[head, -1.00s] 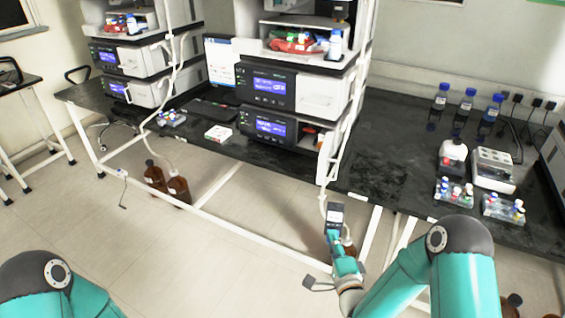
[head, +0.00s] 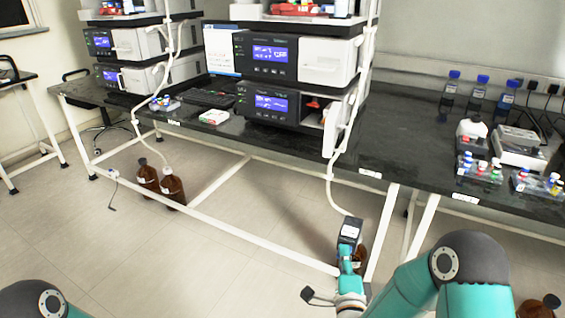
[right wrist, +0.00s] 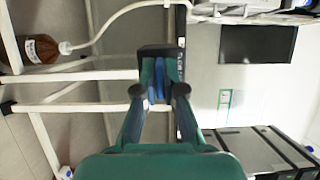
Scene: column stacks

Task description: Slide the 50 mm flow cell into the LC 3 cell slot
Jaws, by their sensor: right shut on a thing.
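My right gripper (head: 347,256) is shut on a small dark block with a pale label on its face, which I take to be the 50 mm flow cell (head: 350,231). It holds the block in the air in front of the bench, below the bench top. In the right wrist view the block (right wrist: 160,50) sits across the ends of the fingers (right wrist: 158,88). The right instrument stack has a lower unit (head: 268,103) with an open bay (head: 313,112) at its right side. I cannot read which slot is LC 3. My left gripper is out of view.
The black bench's front edge (head: 370,174) and white legs (head: 382,240) are close to my right gripper. A white tube (head: 331,180) hangs beside it, and a brown bottle (head: 359,258) stands behind. Vial racks (head: 478,170) stand at the right.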

